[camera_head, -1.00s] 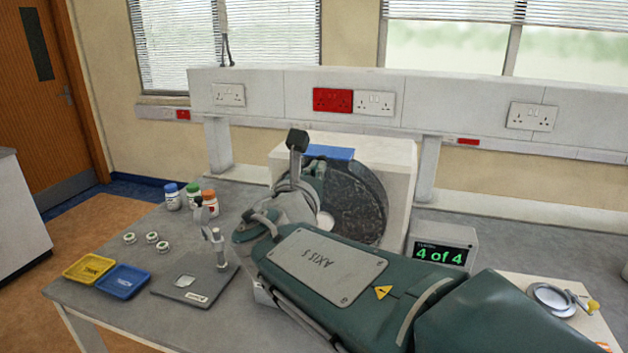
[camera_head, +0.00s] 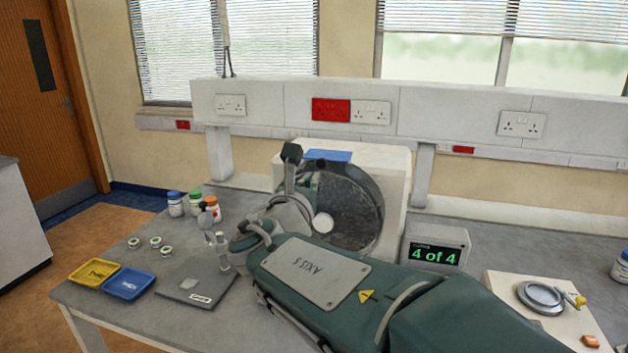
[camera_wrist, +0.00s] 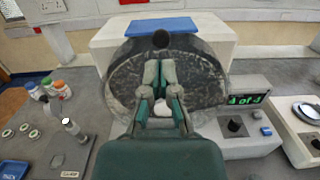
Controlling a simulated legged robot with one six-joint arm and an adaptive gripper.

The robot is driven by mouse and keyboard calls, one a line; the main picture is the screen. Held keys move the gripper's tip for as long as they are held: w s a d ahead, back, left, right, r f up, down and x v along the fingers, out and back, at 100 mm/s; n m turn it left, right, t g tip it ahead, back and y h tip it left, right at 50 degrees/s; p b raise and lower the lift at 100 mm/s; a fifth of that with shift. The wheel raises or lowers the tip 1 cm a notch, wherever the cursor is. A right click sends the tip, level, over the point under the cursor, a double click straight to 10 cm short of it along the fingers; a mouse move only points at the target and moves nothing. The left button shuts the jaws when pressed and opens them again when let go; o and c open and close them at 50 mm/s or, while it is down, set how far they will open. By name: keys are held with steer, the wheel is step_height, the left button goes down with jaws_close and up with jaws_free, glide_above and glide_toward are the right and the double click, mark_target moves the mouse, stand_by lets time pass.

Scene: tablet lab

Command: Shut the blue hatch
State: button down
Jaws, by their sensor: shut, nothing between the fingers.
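The blue hatch (camera_head: 328,156) is a flat blue panel on top of the white machine (camera_head: 392,165), above its round, dark speckled drum (camera_head: 358,205). It also shows flat on the machine's top in the wrist view (camera_wrist: 162,27). In the head view my arm hides most of the gripper.
A display box (camera_head: 437,248) reading "4 of 4" stands right of the machine. A balance (camera_head: 540,297) is at the far right. Bottles (camera_head: 194,204), a yellow tray (camera_head: 95,271), a blue tray (camera_head: 129,284) and a small grey device (camera_head: 197,285) sit on the left of the bench.

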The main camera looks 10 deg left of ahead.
steer(key=s+a, duration=0.1)
steer(key=s, duration=0.9)
steer(key=s+d+f+m+g+h, duration=0.2)
steer(key=d+f+m+g, duration=0.35)
steer(key=d+m, duration=0.5)
steer(key=s+d+f+m+g+h, duration=0.2)
steer(key=d+f+m+g, duration=0.4)
steer(key=d, duration=0.8)
steer(key=s+d+f+m+g+y, duration=0.1)
steer(key=s+f+m, duration=0.3)
steer(key=m, duration=0.5)
steer(key=s+d+f+m+g+y, duration=0.1)
steer(key=s+d+f+m+y, duration=0.1)
steer(key=s+f+m+y, duration=0.2)
steer(key=s+m, duration=0.3)
steer(key=m, duration=0.2)
steer(key=shift+s+d+y, duration=0.3)
steer(key=shift+m, duration=0.25)
